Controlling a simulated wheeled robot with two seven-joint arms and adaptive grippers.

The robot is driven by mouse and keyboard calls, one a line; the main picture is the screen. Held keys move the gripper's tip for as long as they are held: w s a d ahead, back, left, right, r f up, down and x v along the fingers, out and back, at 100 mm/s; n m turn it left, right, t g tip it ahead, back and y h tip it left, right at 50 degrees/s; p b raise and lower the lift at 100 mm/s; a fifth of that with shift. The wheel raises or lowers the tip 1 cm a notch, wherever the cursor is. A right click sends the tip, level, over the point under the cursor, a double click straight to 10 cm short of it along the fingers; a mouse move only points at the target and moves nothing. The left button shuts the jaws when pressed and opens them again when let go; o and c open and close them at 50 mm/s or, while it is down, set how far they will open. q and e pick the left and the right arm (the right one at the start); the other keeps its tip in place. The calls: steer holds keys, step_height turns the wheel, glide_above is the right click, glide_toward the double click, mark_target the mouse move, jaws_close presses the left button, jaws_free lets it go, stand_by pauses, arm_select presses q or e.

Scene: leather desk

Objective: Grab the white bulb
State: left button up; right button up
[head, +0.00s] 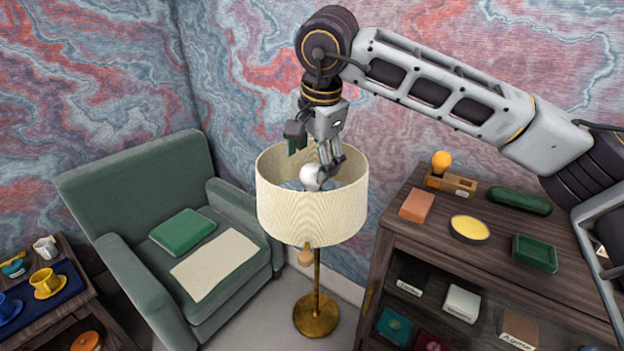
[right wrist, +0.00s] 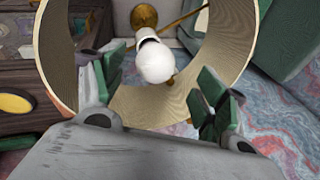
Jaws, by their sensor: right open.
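The white bulb (head: 311,177) sits inside the open top of the cream lampshade (head: 312,218) of a brass floor lamp. My right gripper (head: 317,150) hangs over the shade with its fingers pointing down towards the bulb. In the right wrist view the white bulb (right wrist: 155,62) shows beyond and between the spread green-padded fingers (right wrist: 157,92), inside the shade's ring (right wrist: 245,45). The gripper is open and holds nothing; a gap shows on both sides of the bulb. The bulb's base is partly visible there. My left gripper is out of view.
A yellow-orange bulb (head: 441,161) stands in a wooden holder on the dark cabinet (head: 400,235) at right, with a yellow round dish (head: 469,228) and a green tray (head: 534,252). A green armchair (head: 130,215) stands at left. The shade's rim surrounds the bulb.

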mark_target(314, 167)
steer(key=shift+w+d+f, duration=0.1)
steer(key=shift+f, duration=0.45)
steer(key=x, duration=0.2)
steer(key=shift+d+f+p, duration=0.1)
steer(key=shift+f+p, duration=0.3)
steer(key=shift+w+f, duration=0.25)
steer(key=shift+f, duration=0.35)
steer(key=c, duration=0.7)
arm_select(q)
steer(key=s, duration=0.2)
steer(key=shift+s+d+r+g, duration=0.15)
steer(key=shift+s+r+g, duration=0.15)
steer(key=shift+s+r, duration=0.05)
arm_select(e)
steer(key=c, duration=0.4)
